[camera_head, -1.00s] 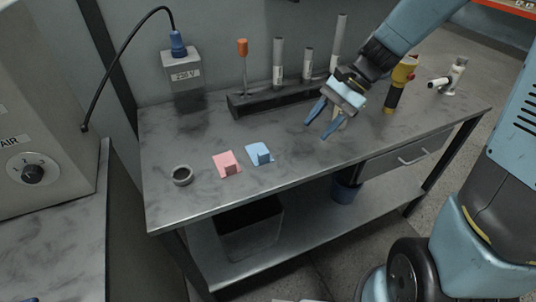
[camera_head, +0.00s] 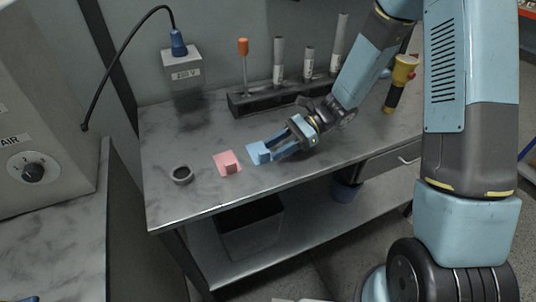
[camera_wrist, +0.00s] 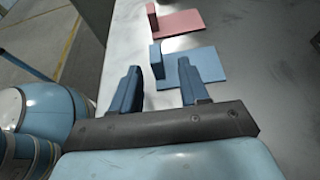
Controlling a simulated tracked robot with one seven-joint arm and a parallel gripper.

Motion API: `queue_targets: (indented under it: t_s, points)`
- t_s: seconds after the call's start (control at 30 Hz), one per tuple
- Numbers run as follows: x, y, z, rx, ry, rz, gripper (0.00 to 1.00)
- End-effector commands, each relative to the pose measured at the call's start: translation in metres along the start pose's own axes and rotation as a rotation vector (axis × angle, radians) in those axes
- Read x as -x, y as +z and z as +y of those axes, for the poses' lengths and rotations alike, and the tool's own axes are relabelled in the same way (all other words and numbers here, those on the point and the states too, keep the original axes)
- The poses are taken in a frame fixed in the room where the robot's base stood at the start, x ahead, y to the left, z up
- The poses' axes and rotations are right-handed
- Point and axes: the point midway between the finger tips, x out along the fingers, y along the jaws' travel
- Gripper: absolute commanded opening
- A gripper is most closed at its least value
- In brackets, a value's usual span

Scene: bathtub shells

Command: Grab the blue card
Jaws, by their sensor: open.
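The blue card (camera_head: 256,149) lies on the grey workbench with a small upright blue block on it. In the wrist view the blue card (camera_wrist: 205,66) lies just ahead of the fingertips, its upright block at its left end. My gripper (camera_head: 272,151) is open at the right side of the card, low over the bench. In the wrist view my gripper (camera_wrist: 158,66) has its two blue fingers apart, with the upright block ahead, between their lines. I cannot tell whether a finger touches the card. My fingers partly hide the card's right side in the head view.
A pink card (camera_head: 227,163) with its own block lies just left of the blue one. A dark ring (camera_head: 182,174) lies further left. Behind stands a dark rack (camera_head: 275,97) with an orange-handled tool and grey tubes. The bench's front edge is close by.

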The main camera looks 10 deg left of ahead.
Motion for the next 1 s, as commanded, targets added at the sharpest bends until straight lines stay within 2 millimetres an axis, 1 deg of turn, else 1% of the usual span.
queue_targets:
  t_s: [0.03,0.17,0.33,0.5,0.6,0.8,0.87,1.0]
  points:
    - [-0.005,0.0,0.001,0.0,0.003,0.0,0.45]
    - [-0.015,0.003,0.001,0.0,0.002,0.001,0.45]
    - [-0.038,0.01,0.002,0.001,0.004,0.001,0.45]
    - [-0.055,0.01,0.002,0.001,0.002,0.001,0.45]
    - [-0.059,0.01,0.001,0.001,0.0,0.001,0.45]
    - [-0.059,0.01,0.001,0.001,-0.001,0.002,0.45]
    - [-0.059,0.01,0.001,0.001,-0.001,0.002,0.4]
    - [-0.059,0.01,0.001,0.001,-0.001,0.002,0.27]
